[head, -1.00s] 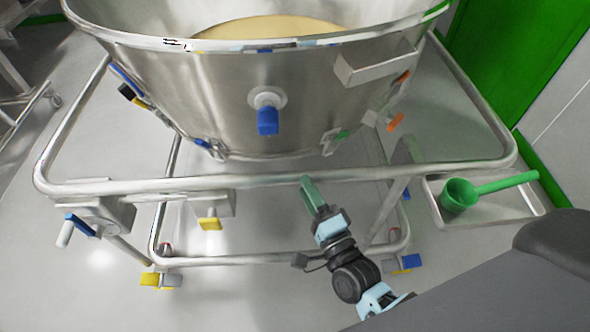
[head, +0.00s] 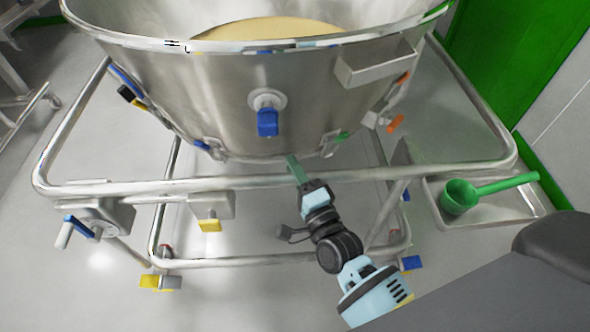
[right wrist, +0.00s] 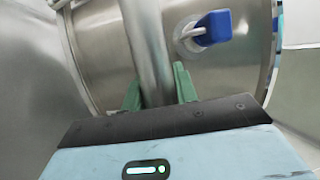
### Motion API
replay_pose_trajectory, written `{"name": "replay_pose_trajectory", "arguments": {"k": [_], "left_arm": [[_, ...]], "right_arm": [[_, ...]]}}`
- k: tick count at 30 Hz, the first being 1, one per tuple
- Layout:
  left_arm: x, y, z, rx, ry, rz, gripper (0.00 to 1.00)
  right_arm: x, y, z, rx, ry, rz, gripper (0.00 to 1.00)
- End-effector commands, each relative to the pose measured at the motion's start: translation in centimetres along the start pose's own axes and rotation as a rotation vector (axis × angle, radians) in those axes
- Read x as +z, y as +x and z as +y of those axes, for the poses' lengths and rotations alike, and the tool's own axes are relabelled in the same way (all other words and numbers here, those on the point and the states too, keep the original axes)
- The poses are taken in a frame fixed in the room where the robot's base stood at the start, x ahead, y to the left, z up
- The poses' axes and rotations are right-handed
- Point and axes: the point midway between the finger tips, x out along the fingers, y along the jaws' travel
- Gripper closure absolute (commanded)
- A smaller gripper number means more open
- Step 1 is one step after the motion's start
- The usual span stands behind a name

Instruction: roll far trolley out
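A steel tube-frame trolley (head: 240,183) stands in front of me and carries a large steel bowl (head: 200,95) with pale yellow contents. Its front rail runs across the head view. My right gripper (head: 296,170) is at this rail, right of its middle. In the right wrist view, the rail (right wrist: 150,45) passes between the two green fingers (right wrist: 157,88), which stand on either side of it. A small gap shows by the right finger, so the gripper looks open around the rail. My left gripper is out of view.
A tray (head: 490,216) with a green scoop (head: 475,192) is at the trolley's right. Another steel frame (head: 25,100) stands at the far left. A green panel (head: 520,50) and a wall are at the right. Bare floor shows left of the trolley.

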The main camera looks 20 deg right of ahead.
Motion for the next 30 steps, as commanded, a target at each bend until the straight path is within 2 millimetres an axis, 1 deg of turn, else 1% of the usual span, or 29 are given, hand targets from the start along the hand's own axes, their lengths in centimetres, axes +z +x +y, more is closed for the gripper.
{"name": "replay_pose_trajectory", "arguments": {"k": [1, 5, 6, 12, 19, 27, 28, 30], "left_arm": [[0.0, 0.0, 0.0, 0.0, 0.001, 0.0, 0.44], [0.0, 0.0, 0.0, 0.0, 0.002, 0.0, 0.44], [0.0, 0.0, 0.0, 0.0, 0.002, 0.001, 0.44], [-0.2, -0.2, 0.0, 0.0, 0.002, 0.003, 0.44], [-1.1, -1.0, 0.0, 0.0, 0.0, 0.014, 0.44], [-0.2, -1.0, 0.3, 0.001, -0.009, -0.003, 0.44], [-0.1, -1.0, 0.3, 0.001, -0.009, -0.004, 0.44], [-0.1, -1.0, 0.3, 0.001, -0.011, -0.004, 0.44]], "right_arm": [[0.0, 0.0, 0.0, 0.0, 0.0, 0.0, 0.81], [0.0, 0.0, 0.0, 0.0, 0.0, 0.0, 0.98], [0.0, 0.0, 0.0, 0.0, 0.0, 0.0, 1.0], [0.1, -0.3, -0.1, 0.001, 0.0, -0.001, 1.0], [1.2, -2.6, -0.6, 0.002, 0.0, -0.002, 1.0], [1.3, -2.8, -0.5, 0.001, 0.001, -0.003, 1.0], [1.4, -2.8, -0.5, 0.0, 0.001, -0.003, 0.69], [1.3, -2.8, -0.6, 0.0, 0.001, -0.003, 0.59]]}}
